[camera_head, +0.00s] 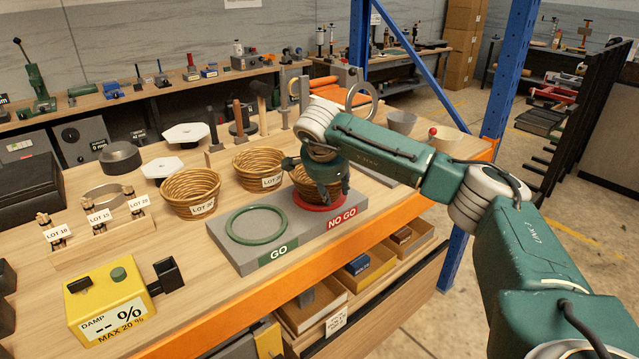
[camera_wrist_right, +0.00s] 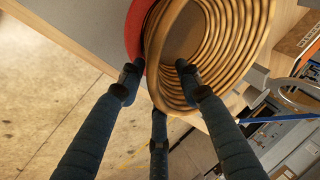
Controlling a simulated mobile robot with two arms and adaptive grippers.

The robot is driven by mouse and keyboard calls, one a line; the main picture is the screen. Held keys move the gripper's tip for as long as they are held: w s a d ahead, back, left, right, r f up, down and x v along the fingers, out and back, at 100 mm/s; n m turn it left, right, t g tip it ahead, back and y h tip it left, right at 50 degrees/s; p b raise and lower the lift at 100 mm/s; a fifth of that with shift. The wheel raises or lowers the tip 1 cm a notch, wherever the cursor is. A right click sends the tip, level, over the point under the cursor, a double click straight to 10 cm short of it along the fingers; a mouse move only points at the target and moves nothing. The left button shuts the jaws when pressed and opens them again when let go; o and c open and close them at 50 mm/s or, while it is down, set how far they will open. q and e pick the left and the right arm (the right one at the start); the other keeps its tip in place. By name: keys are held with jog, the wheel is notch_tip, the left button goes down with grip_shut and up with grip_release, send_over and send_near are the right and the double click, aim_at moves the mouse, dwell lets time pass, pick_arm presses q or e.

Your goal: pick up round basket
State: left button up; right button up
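A round wicker basket (camera_head: 304,184) stands on the red NO GO ring (camera_head: 322,206) of the grey gauge block. In the right wrist view the basket (camera_wrist_right: 235,40) shows its coiled inside wall. My right gripper (camera_head: 325,185) is at this basket, partly hiding it. In the right wrist view its dark fingers (camera_wrist_right: 158,88) are spread apart near the rim, one overlapping the basket's inside; I cannot tell whether they touch it. Two more wicker baskets with LOT labels, one at left (camera_head: 190,190) and one in the middle (camera_head: 259,168), stand behind the block. My left gripper is not in view.
The grey gauge block (camera_head: 235,262) also bears an empty green GO ring (camera_head: 256,225). A yellow damp meter (camera_head: 105,300) stands at front left. LOT stamps (camera_head: 98,215) stand at left. A blue post (camera_head: 500,75) rises behind my right arm.

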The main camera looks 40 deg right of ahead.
jog(key=shift+r, duration=0.1)
grip_shut()
